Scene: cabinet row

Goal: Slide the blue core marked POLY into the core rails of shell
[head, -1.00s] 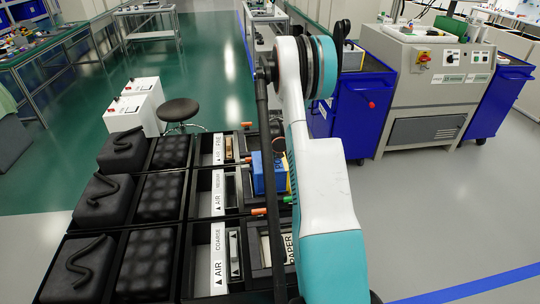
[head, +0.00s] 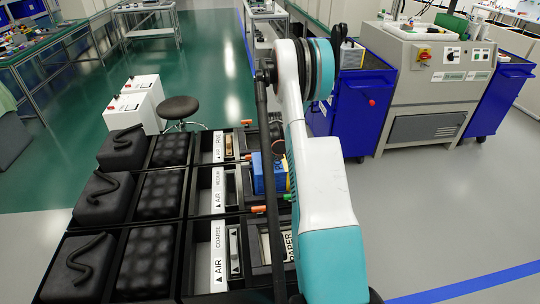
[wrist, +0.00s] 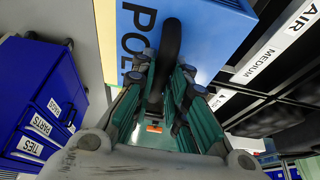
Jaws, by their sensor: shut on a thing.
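The blue core (head: 258,182) shows in the head view at the middle shell, partly hidden behind my arm. The middle shell (head: 217,190) has a white AIR MEDIUM strip, also seen in the wrist view (wrist: 279,50). The core rails are hidden, so I cannot tell whether the core touches them.
The shells marked COARSE (head: 218,255) and with a smaller AIR strip (head: 218,148) flank the middle one. Black padded blocks (head: 157,196) lie to the left. A stool (head: 180,107) and white boxes (head: 133,103) stand behind. Blue drawer cabinets (head: 352,117) stand right; the floor in front is clear.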

